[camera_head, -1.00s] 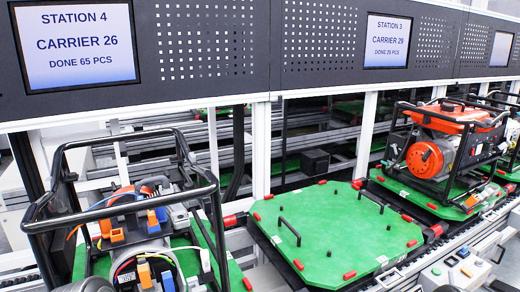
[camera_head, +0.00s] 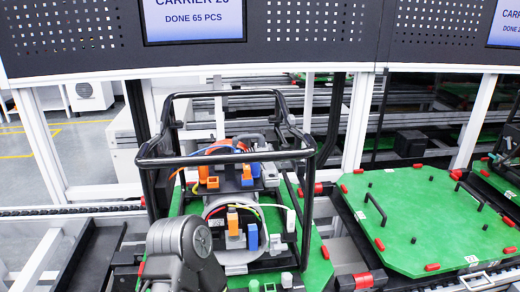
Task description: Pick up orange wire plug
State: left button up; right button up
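Orange plugs show inside the black tube frame (camera_head: 150,160) of a machine on the left pallet. One orange plug (camera_head: 212,182) is on the upper part beside an orange wire. Another orange plug (camera_head: 233,220) is lower, at the looped wires in front. Neither of my grippers can be seen.
The machine stands on a green pallet (camera_head: 313,262). An empty green pallet (camera_head: 430,215) with black handles and red corner pieces is to the right on the conveyor. A dark panel with a screen (camera_head: 194,15) runs above. The frame's bars surround the plugs.

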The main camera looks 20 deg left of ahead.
aim_at(247, 177)
jog(key=i+u, duration=0.15)
jog(key=u, duration=0.8)
